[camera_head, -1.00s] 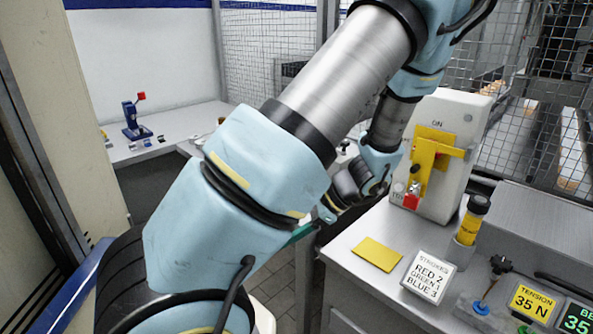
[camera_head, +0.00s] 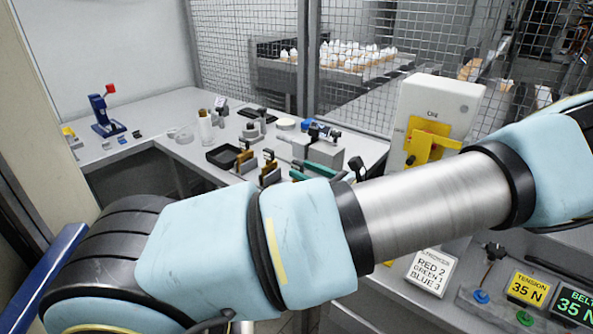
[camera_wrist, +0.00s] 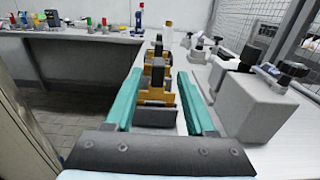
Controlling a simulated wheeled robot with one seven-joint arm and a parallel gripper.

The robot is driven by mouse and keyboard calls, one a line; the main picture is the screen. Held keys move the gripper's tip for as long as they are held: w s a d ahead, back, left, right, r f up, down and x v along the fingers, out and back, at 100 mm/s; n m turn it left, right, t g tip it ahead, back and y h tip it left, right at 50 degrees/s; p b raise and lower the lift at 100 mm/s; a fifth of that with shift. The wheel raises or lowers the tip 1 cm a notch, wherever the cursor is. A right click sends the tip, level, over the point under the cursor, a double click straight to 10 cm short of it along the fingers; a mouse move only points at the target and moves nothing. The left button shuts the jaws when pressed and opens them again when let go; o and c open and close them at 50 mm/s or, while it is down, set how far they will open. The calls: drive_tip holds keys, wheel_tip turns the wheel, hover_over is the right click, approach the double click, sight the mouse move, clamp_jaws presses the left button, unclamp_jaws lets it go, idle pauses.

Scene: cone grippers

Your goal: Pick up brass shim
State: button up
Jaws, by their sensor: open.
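My gripper (camera_wrist: 160,72) is open, its two teal fingers apart in the wrist view. In the head view the teal fingers of my gripper (camera_head: 312,171) show just behind my arm, over the front of the grey bench. A row of brass-coloured upright pieces with dark parts (camera_wrist: 155,96) stands between and beyond the fingers, apart from them. In the head view these brass-coloured pieces (camera_head: 269,167) stand left of the fingers. I cannot tell which piece, if any, is the brass shim. Nothing is held.
A grey block with a dark clamp (camera_wrist: 262,106) stands close to the right finger. A black tray (camera_head: 222,156) and a white cup with brown strips (camera_head: 205,124) sit farther left. A white switch box (camera_head: 437,110) stands at the right. Wire mesh closes the back.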

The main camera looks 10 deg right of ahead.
sight(293, 164)
drive_tip(key=p+x, duration=0.1)
drive_tip(key=x, duration=0.2)
drive_tip(key=r+p+x, duration=0.1)
drive_tip(key=x, duration=0.1)
drive_tip(key=shift+s+a+p, duration=0.1)
drive_tip(key=shift+s+p, duration=0.05)
drive_tip(key=shift+p, duration=0.2)
drive_tip(key=shift+w+a+f, duration=0.15)
drive_tip(key=shift+w+a, duration=0.1)
drive_tip(key=shift+w, duration=0.05)
clamp_jaws()
